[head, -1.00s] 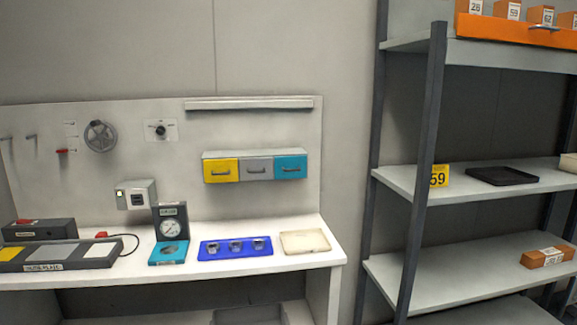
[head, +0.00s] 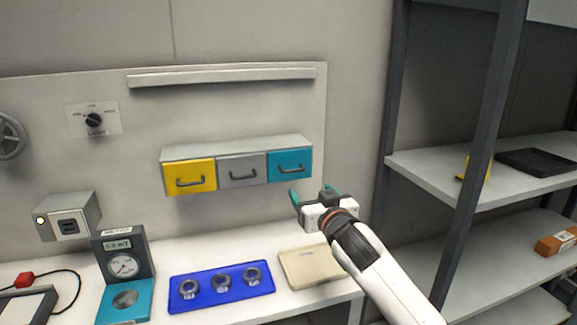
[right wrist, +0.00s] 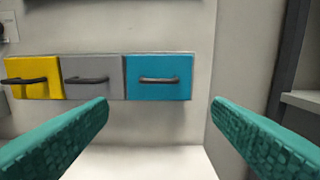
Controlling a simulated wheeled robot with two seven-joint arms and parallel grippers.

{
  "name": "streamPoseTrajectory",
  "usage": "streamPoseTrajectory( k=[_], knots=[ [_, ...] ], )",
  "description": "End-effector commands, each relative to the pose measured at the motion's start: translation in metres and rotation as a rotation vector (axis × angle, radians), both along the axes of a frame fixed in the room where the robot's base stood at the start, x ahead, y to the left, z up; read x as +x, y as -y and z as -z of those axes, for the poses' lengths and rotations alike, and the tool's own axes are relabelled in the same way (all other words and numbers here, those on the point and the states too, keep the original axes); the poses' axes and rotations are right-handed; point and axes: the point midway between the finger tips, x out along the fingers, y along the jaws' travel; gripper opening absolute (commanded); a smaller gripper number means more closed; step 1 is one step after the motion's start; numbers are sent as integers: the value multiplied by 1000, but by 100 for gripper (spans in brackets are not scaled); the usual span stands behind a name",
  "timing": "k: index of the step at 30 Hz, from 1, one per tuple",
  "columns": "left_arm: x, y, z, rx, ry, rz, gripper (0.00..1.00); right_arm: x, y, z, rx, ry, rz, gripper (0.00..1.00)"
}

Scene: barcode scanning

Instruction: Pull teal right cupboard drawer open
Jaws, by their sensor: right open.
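The teal right drawer (head: 289,166) is the rightmost of three drawers in a small cupboard (head: 236,149) on the wall panel. It looks shut, with a dark bar handle (head: 292,169) across its front. The drawer also shows in the right wrist view (right wrist: 158,78), between my fingers and beyond them. My right gripper (head: 314,193) is open and empty, below and to the right of the teal drawer, apart from the handle. Its teal fingers show at both sides of the wrist view (right wrist: 160,105). My left gripper is not in view.
The yellow drawer (head: 190,177) and grey drawer (head: 241,170) sit left of the teal one. Below, the bench holds a blue tray (head: 205,299) with three metal rings, a beige plate (head: 305,268) and a gauge (head: 123,264). A shelf rack upright (head: 480,160) stands at right.

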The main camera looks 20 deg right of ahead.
Motion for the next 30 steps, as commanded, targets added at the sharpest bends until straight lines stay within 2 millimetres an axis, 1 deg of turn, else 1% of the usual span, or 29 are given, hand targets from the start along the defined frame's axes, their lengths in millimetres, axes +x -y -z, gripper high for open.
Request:
streamPoseTrajectory(
  k=[2,5,9,14,18,21,25,30],
  knots=[
    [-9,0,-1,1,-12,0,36,4,0,-3,1,3,0,74],
    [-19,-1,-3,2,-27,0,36,16,0,-3,2,1,2,74],
    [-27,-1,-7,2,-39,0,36,40,-1,-3,1,1,2,74],
    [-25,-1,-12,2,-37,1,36,69,-2,-3,1,1,1,74],
    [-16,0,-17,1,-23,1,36,91,-3,-2,1,1,1,74],
    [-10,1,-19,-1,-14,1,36,103,-4,-2,1,1,1,74],
    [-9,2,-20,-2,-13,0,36,113,-4,-1,0,1,0,74],
    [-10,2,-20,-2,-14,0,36,119,-4,-1,0,2,0,74]
  ],
)
